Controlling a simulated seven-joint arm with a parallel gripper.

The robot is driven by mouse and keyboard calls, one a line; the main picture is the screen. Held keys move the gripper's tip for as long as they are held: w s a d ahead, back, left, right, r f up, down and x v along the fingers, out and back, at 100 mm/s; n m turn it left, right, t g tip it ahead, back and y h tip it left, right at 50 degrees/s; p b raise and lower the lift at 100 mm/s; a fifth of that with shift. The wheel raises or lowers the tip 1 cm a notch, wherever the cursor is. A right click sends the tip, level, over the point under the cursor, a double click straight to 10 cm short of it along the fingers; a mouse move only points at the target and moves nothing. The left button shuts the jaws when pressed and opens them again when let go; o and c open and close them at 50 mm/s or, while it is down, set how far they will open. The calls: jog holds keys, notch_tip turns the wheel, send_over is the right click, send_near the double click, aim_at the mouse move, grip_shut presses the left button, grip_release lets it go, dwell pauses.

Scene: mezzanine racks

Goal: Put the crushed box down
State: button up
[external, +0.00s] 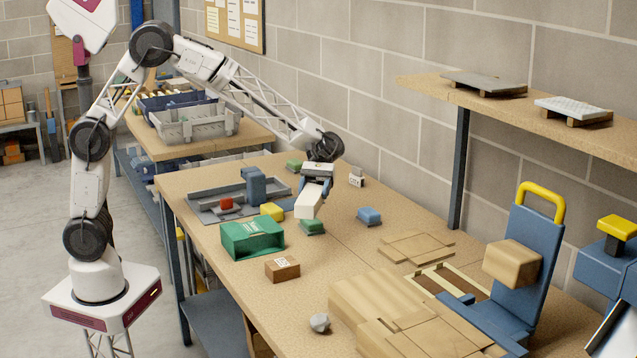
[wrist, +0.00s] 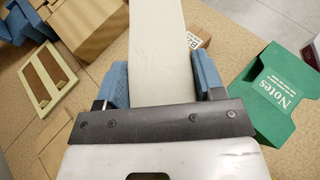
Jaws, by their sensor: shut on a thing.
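The crushed box (external: 309,204) is a long off-white carton with slightly uneven sides. My gripper (external: 316,180) is shut on it, with a blue finger on each side. In the wrist view the box (wrist: 160,45) runs away from my gripper (wrist: 162,82) between the blue pads. In the external view it hangs tilted below my gripper, over the middle of the workbench (external: 345,268). A small green block (external: 312,227) shows just below its lower end. I cannot tell how large the gap is.
A green Notes box (external: 252,238) and a small brown carton (external: 282,268) are nearby. A yellow block (external: 272,211) and grey tray (external: 205,211) lie left. A blue block (external: 369,216) lies right. Flat cardboard (external: 385,300) and a blue stand (external: 530,255) fill the front right.

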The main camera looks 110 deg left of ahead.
jog(key=s+a+f+m+g+y, duration=0.3)
jog(key=s+a+m+g+y, duration=0.15)
jog(key=s+m+g, duration=0.2)
jog(key=s+a+f+m+g+y, duration=0.3)
jog(key=s+a+m+g+y, duration=0.1)
jog(key=s+a+m+g, duration=0.25)
jog(key=s+a+r+m+t+y, duration=0.1)
jog(key=a+r+m+t+y, duration=0.35)
jog(key=a+m+y, duration=0.45)
jog(key=s+a+r+m+t+y, duration=0.25)
jog(key=a+r+m+y, duration=0.25)
jog(key=a+m+y, duration=0.35)
jog(key=shift+m, duration=0.95)
jog(key=f, duration=0.5)
jog(key=d+f, duration=0.1)
jog(key=f, duration=0.4)
jog(key=w+d+f, duration=0.1)
jog(key=f, duration=0.4)
jog(key=shift+f, duration=0.25)
jog(key=w+a, duration=0.3)
jog(key=w, duration=0.1)
jog(key=w+a+f, duration=0.1)
jog(key=w+a, duration=0.2)
jog(key=w, duration=0.1)
jog(key=w+a, duration=0.3)
jog(key=w, duration=0.1)
jog(key=shift+w+a+f, duration=0.25)
jog(key=shift+w, duration=0.15)
